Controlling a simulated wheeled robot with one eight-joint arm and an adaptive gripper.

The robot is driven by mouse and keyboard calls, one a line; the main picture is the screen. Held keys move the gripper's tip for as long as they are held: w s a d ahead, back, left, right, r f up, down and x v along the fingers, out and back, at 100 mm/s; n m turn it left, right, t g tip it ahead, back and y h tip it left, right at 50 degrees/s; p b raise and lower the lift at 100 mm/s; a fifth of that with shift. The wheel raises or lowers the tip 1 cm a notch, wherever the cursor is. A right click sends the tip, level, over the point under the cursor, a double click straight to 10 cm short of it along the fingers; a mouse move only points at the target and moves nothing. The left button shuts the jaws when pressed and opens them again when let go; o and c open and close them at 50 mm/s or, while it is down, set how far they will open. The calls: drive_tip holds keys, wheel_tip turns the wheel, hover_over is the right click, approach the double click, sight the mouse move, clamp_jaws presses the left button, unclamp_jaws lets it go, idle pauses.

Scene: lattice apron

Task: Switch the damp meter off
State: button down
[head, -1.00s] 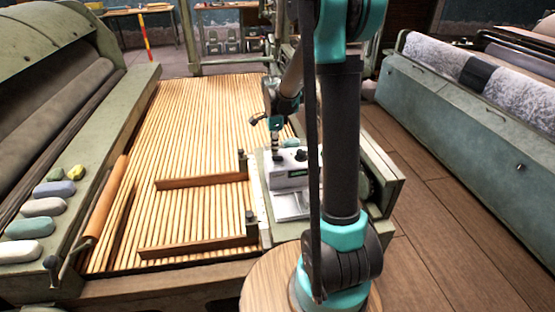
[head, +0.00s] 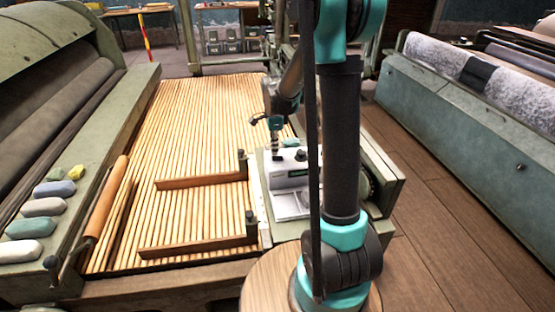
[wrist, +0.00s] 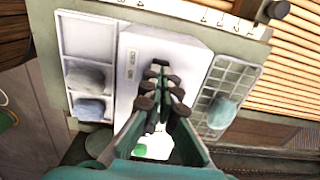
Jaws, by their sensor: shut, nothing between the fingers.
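My gripper (head: 275,155) is shut and empty, pointing down over the far left part of the meter. In the wrist view, its dark fingertips (wrist: 160,72) are together over the top. I cannot tell whether they touch it. No switch can be made out clearly; the fingers hide part of the top.
A white compartment tray (wrist: 88,42) with grey-blue lumps lies beside the meter, and a wire grid tray (wrist: 233,82) with a teal lump on its other side. Wooden bars (head: 200,181) and dark posts stand at the bed's edge. Several coloured lumps line the left ledge.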

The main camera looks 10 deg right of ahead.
sight(275, 158)
drive_tip(key=shift+f, duration=1.05)
idle(0.6)
drive_tip(key=shift+r, duration=3.55)
drive_tip(key=shift+s, duration=0.2)
drive_tip(key=s+d+f+n+t, duration=0.2)
drive_tip(key=s+n, duration=0.7)
drive_tip(key=s, duration=0.2)
drive_tip(key=s+d+f+n+t, duration=0.2)
drive_tip(key=s+f+n, duration=0.1)
drive_tip(key=s+n, duration=0.6)
drive_tip(key=s, duration=0.3)
drive_tip(key=shift+s+f, duration=0.3)
